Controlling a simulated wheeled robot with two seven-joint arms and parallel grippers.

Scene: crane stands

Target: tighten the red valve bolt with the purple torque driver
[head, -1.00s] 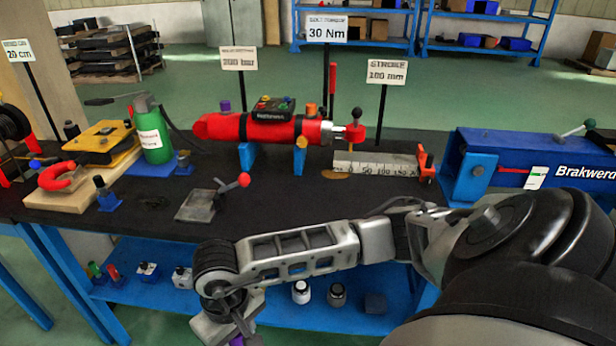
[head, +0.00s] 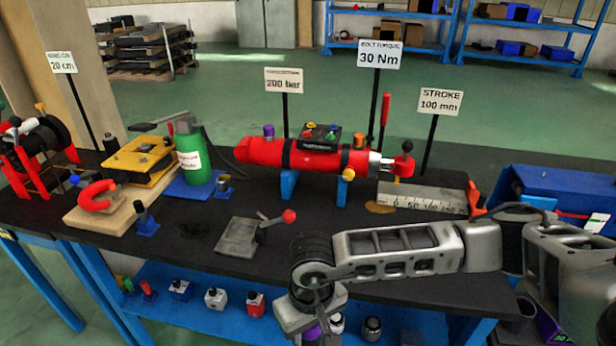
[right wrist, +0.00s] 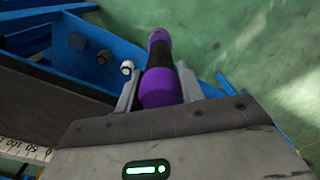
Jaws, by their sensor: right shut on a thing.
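My right gripper (head: 312,328) hangs at the bottom of the head view, in front of the bench's near edge. In the right wrist view its fingers (right wrist: 158,90) are shut on the purple torque driver (right wrist: 160,88), which has a black middle band. Only a bit of purple (head: 312,333) shows in the head view. A red cylinder (head: 262,151) lies on blue supports at the back of the bench. A small red fitting with a knob (head: 404,166) stands at its right end. I cannot tell which red part is the valve bolt. My left gripper is out of view.
The black bench (head: 385,262) has free room in front of the cylinder. A grey plate with a red-knobbed lever (head: 238,236), a ruler block (head: 425,198), a green bottle (head: 194,157) and sign posts (head: 379,55) stand around. Small bottles (head: 215,298) are on the lower shelf.

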